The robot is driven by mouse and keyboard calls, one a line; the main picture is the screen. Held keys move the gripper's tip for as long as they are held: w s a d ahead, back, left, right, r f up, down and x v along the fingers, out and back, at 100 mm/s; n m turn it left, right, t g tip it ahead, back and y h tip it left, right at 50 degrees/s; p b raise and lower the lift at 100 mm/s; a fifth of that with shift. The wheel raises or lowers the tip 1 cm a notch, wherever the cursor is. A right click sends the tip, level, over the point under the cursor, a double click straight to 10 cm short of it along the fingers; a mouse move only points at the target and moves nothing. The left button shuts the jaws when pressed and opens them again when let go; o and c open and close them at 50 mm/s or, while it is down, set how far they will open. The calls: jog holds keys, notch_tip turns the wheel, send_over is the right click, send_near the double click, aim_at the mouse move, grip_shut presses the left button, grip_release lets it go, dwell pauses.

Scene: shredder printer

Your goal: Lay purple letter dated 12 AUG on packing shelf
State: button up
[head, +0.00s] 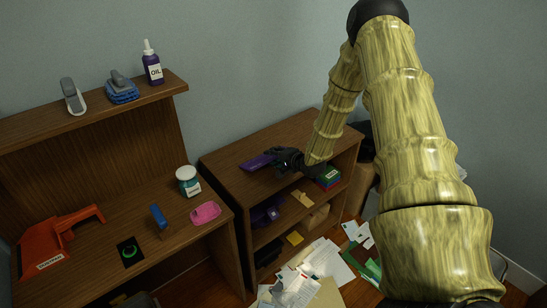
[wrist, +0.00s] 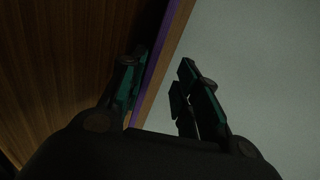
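A flat purple item (head: 257,162), seemingly the letter, lies on top of the brown shelf unit (head: 240,180); no date is readable on it. In the wrist view it is a thin purple strip (wrist: 158,62) seen edge-on along the wood. My gripper (head: 287,160) is at the right end of the purple item, low over the unit's top. In the wrist view my gripper (wrist: 158,80) is open. The strip passes between the fingers, close to the left one and apart from the right one. Another purple item (head: 267,212) sits in a compartment below.
A stack of coloured boxes (head: 328,178) sits under the unit's top at the right. Papers (head: 312,268) litter the floor in front. An oil bottle (head: 152,66) stands above.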

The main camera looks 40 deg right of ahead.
jog(key=v, duration=1.1)
jog(key=shift+s, duration=0.2)
jog(key=shift+r, duration=0.15)
dwell(0.4)
jog(key=s+a+f+n+g, duration=0.7)
jog(key=s+a+f, duration=0.5)
jog(key=a+f, duration=0.4)
jog(key=s+a+f+n+g, duration=0.2)
jog(key=s+a+n, duration=0.1)
jog(key=s, duration=0.5)
jog(key=s+a+f+n+g, duration=0.2)
jog(key=s+a, duration=0.4)
jog(key=s, duration=0.3)
jog(key=s+a+f+n+g+h, duration=0.1)
jog(key=s+a+f+n, duration=0.3)
jog(key=s, duration=0.5)
jog(key=shift+a+f+g, duration=0.15)
jog(key=shift+a+g, duration=0.3)
jog(key=shift+g, duration=0.05)
jog(key=shift+w, duration=0.1)
